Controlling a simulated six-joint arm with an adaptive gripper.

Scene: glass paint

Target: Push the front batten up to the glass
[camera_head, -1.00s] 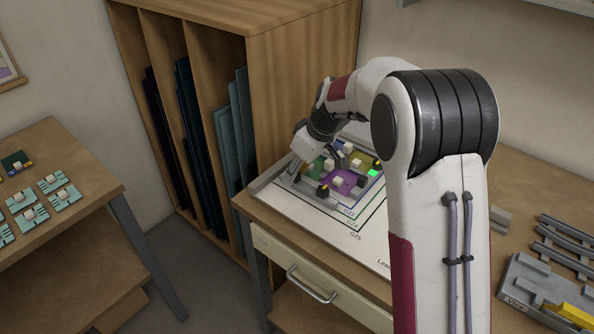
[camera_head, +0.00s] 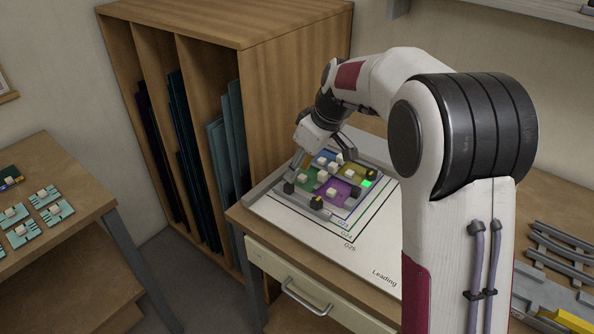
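The coloured glass panel (camera_head: 327,196) lies on the white leading board (camera_head: 300,224), with blue, green, purple and olive pieces. Pale cubes sit on it, and dark blocks, some with yellow tops, stand around its edge. A grey batten (camera_head: 262,190) runs along the board's left edge and another grey strip (camera_head: 368,156) along the back. I see nothing held; contact with anything below is unclear.
My arm hides the board's right side. Sheet glass stands in the wooden rack (camera_head: 299,90) close behind and left. A side table (camera_head: 75,235) holds small teal pieces. Grey rails (camera_head: 562,250) lie at right. The board's front strip is clear.

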